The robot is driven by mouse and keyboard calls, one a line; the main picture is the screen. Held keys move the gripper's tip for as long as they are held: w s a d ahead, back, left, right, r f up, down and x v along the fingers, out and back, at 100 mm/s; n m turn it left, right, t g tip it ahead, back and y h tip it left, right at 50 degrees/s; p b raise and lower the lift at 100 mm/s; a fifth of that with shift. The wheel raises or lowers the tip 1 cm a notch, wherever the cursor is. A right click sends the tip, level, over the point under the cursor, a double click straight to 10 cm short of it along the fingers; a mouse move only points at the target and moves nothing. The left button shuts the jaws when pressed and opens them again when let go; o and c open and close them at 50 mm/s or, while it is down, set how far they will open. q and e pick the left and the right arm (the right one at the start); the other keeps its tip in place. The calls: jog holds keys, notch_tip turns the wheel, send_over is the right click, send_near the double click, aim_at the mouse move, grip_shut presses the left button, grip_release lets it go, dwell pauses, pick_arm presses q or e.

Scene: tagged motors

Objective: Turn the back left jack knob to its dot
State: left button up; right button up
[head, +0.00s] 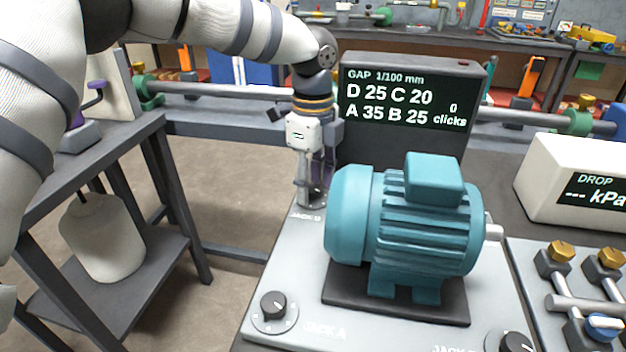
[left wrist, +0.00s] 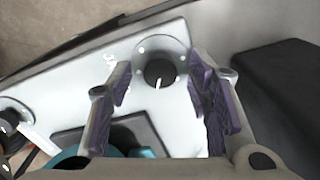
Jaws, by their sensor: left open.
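The back left jack knob, jack D (left wrist: 159,71), is a black dial with a white pointer line on a round grey plate with small dots around it. In the left wrist view it lies between my open fingers, with a gap on both sides. My left gripper (head: 313,184) points down over it at the plate's back left corner and mostly hides it in the head view. I cannot tell the height between fingertips and knob. The teal motor (head: 405,225) stands on a dark pad to the right. The gap display (head: 405,97) reads D 25, C 20, A 35, B 25, 0 clicks.
The jack A knob (head: 273,306) is at the front left of the grey plate, another black knob (head: 515,342) at the front right. The display box stands close behind my left gripper. A drop meter (head: 575,180) and brass-knobbed valves (head: 560,252) are at the right.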

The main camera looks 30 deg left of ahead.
pick_arm(q)
grip_shut()
pick_arm(e)
jog(key=shift+w+r, duration=0.1)
pick_arm(q)
jog(key=shift+r+n+p, duration=0.25)
jog(key=shift+n+p, duration=0.25)
jog(key=shift+n, duration=0.6)
jog(key=n, duration=0.2)
jog(key=shift+n+p, duration=0.35)
jog(key=shift+n, duration=0.05)
jog(key=n, duration=0.3)
jog(key=shift+f, duration=0.15)
jog(key=shift+n+p, duration=0.3)
jog(key=shift+n, duration=1.5)
pick_arm(e)
jog(key=shift+t, duration=0.6)
jog(key=shift+w+r, duration=1.4)
jog(key=shift+w, duration=0.15)
pick_arm(q)
jog(key=shift+f, duration=0.1)
